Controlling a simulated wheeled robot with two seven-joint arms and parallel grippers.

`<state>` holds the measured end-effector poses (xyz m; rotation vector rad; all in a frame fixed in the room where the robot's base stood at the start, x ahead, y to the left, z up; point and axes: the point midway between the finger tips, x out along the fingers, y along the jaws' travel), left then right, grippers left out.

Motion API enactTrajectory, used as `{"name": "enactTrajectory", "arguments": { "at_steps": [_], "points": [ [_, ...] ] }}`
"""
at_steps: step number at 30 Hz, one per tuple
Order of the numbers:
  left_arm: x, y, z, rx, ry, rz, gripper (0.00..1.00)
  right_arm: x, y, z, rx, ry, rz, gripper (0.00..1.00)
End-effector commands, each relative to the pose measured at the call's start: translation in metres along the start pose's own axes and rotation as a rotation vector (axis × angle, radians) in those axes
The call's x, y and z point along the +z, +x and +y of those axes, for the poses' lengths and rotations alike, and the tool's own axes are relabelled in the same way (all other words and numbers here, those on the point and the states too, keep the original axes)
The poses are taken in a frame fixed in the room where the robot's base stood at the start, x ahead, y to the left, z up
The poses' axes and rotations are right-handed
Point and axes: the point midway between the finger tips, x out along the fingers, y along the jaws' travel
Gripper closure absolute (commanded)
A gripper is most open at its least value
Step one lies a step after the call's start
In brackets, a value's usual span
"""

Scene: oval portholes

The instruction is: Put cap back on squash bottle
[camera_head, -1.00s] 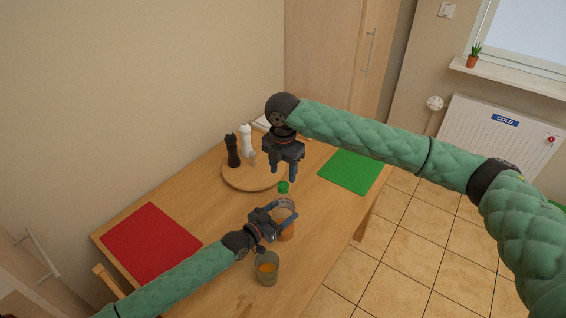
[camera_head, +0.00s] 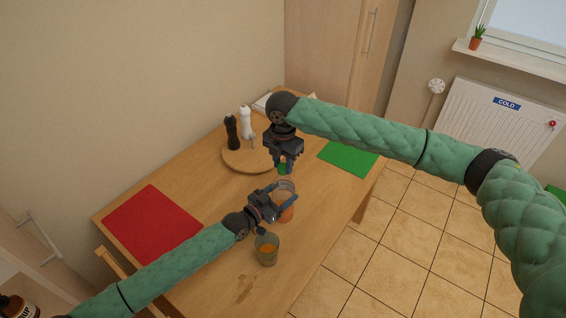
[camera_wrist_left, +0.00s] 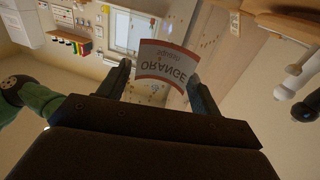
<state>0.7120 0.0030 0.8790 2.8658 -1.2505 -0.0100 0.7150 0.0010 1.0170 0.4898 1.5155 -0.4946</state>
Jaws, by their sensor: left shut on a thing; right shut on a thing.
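The squash bottle (camera_head: 287,213) is clear with orange liquid and stands on the table. My left gripper (camera_head: 285,198) is shut around its body. In the left wrist view the bottle's label (camera_wrist_left: 167,62) reads ORANGE upside down between the fingers. The green cap (camera_head: 283,169) is at the top of the bottle, partly hidden by fingers; how it sits on the neck is too small to tell. My right gripper (camera_head: 284,166) points down from above and is shut on the cap.
A glass with orange drink (camera_head: 267,250) stands just below my left gripper. A round wooden board (camera_head: 240,163) carries a dark mill (camera_head: 232,132) and a white mill (camera_head: 246,122). A red mat (camera_head: 152,222) and a green mat (camera_head: 348,157) lie on the wooden table (camera_head: 205,290).

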Motion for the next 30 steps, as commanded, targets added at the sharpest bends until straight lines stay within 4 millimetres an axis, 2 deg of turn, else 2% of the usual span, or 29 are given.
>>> {"name": "enactTrajectory", "arguments": {
  "at_steps": [4,8,30],
  "points": [
    [0.0019,-0.0004,0.0005,0.000,-0.001,-0.003,0.99,0.0000,0.0002,0.0001,0.000,0.015,0.000,0.97],
    [0.0019,-0.0004,0.0006,0.000,-0.001,-0.003,0.99,-0.0002,0.0004,0.0004,0.001,0.125,0.001,0.97],
    [0.0019,-0.0004,0.0008,0.001,-0.001,-0.003,0.99,-0.0011,0.0013,0.0008,-0.001,1.284,0.001,0.97]
  ]
}}
